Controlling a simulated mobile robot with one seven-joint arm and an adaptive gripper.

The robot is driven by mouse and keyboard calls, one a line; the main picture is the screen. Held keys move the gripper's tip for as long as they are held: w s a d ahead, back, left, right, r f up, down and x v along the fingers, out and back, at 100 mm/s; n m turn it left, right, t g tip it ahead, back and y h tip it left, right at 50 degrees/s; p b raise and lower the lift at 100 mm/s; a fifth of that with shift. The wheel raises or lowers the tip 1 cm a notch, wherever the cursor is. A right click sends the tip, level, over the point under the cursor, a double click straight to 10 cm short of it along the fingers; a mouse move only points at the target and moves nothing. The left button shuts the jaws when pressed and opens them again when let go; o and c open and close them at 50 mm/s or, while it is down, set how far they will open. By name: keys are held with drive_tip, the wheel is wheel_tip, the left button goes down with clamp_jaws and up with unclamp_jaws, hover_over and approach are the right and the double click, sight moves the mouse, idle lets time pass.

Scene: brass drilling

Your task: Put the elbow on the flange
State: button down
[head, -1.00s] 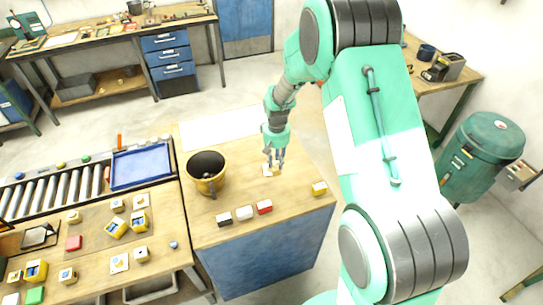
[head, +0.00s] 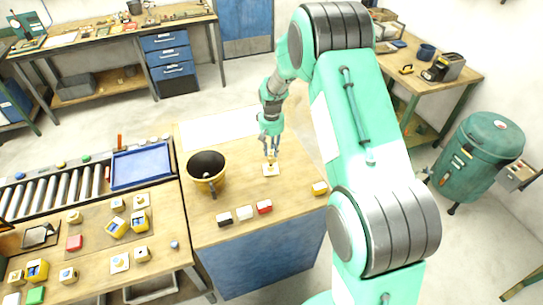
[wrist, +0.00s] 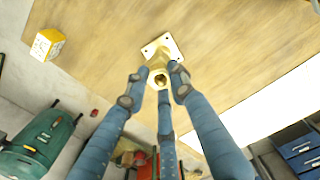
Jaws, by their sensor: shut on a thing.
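My gripper (head: 271,148) is above the near worktop, pointing down. Its fingers are closed around a small brass elbow (wrist: 157,66), whose round opening shows between the fingertips in the wrist view. The elbow also shows under the fingers in the head view (head: 272,159). The flange (head: 271,171), a pale square plate with corner holes, lies on the worktop below. In the wrist view the flange (wrist: 173,45) is directly behind the elbow, which covers part of it. I cannot tell whether elbow and flange touch.
A yellow pot (head: 205,172) stands left of the flange. Black, white and red blocks (head: 244,212) line the front, and a yellow block (head: 320,188) sits near the right edge. A white sheet (head: 220,127) lies behind. The left bench (head: 95,265) holds several small parts.

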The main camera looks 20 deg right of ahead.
sight(272, 152)
drive_tip(key=shift+f, duration=1.7)
drive_tip(key=shift+f, duration=0.1)
drive_tip(key=c, duration=1.5)
unclamp_jaws()
drive_tip(key=shift+f, duration=0.1)
drive_tip(key=shift+o, duration=0.2)
wheel_tip(272, 152, up, 12)
drive_tip(key=shift+f, duration=0.15)
drive_tip(key=shift+r, duration=0.3)
drive_tip(key=shift+r, duration=0.15)
